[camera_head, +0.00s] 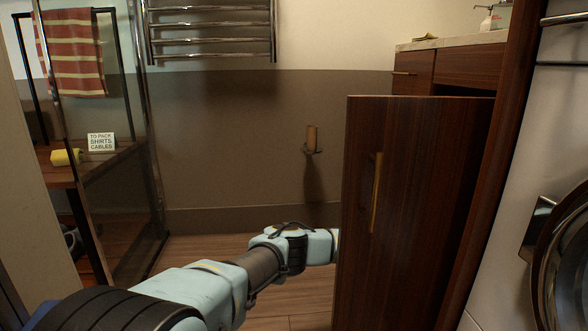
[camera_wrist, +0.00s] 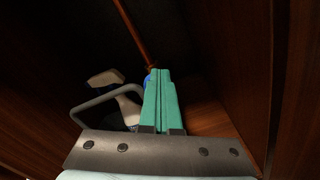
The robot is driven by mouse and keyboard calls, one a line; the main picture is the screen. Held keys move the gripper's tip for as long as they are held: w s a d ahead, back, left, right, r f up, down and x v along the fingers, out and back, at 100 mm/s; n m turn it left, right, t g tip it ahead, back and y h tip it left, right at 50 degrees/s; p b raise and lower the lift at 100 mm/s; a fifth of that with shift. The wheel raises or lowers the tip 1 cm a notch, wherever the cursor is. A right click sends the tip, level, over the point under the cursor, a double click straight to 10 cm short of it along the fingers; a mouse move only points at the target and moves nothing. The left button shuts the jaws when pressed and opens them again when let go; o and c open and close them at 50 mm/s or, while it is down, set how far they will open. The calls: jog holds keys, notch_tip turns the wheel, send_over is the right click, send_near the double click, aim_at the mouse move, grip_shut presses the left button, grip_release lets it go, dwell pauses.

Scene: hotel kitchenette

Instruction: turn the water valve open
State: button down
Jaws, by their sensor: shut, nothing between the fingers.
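In the wrist view a copper pipe (camera_wrist: 134,34) runs down inside a dark cabinet. A small blue part (camera_wrist: 149,80), which looks like the water valve's handle, shows at the pipe's lower end. My gripper (camera_wrist: 160,73) has its teal fingers together with nothing between them. The fingertips are right beside the blue part and partly cover it; I cannot tell whether they touch. The valve's body and turn position are hidden. In the head view my arm reaches behind the open wooden cabinet door (camera_head: 415,210), which hides my gripper and the valve.
A pale object (camera_wrist: 105,78) and a grey loop (camera_wrist: 92,102) are left of the fingers in the wrist view. Wooden cabinet walls (camera_wrist: 298,90) are close on both sides. In the head view a washing machine (camera_head: 545,150) stands right of the door; floor (camera_head: 205,258) is clear to the left.

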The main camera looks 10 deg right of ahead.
jog(key=shift+s+f+p, duration=0.35)
jog(key=shift+p, duration=0.45)
jog(key=shift+s+r+p, duration=0.1)
jog(key=shift+r+p, duration=0.1)
jog(key=shift+p, duration=0.2)
jog(key=shift+s+r+p, duration=0.1)
jog(key=shift+s+p, duration=0.1)
jog(key=shift+p, duration=0.2)
